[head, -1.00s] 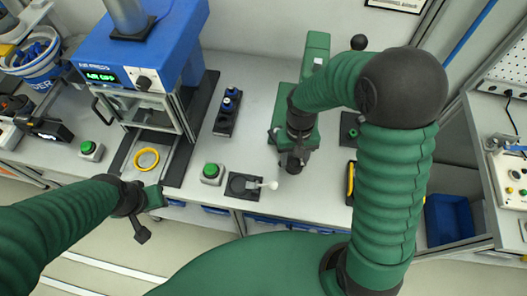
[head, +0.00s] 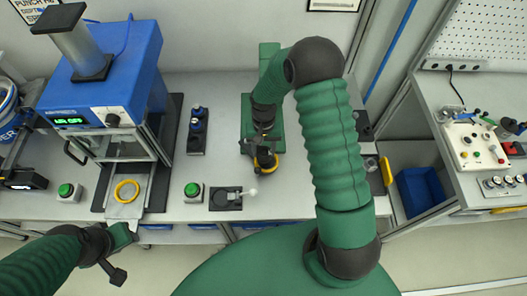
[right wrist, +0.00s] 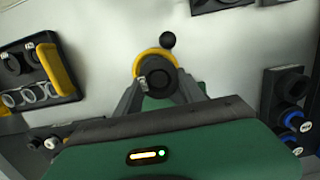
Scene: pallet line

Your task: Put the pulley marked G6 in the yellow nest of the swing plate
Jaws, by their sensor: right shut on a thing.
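My right gripper (head: 264,160) is shut on a dark pulley with a yellow rim (head: 275,166), in front of a green machine. In the right wrist view the pulley (right wrist: 158,76) sits between the two fingers; its small white tag is too blurred to read. The swing plate (head: 126,207) lies in front of the blue press at the left of the bench. Its nest, a yellow ring (head: 126,181), looks empty. My left gripper (head: 116,256) is in front of the bench edge, near the plate, apart from it, its fingers spread and empty.
The blue press (head: 105,85) rises behind the plate. Green buttons (head: 193,189) flank it. A dark stand with blue-topped parts (head: 198,130) and a fixture with a white-knobbed lever (head: 232,198) stand between press and right gripper. A blue bin (head: 420,188) is at right.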

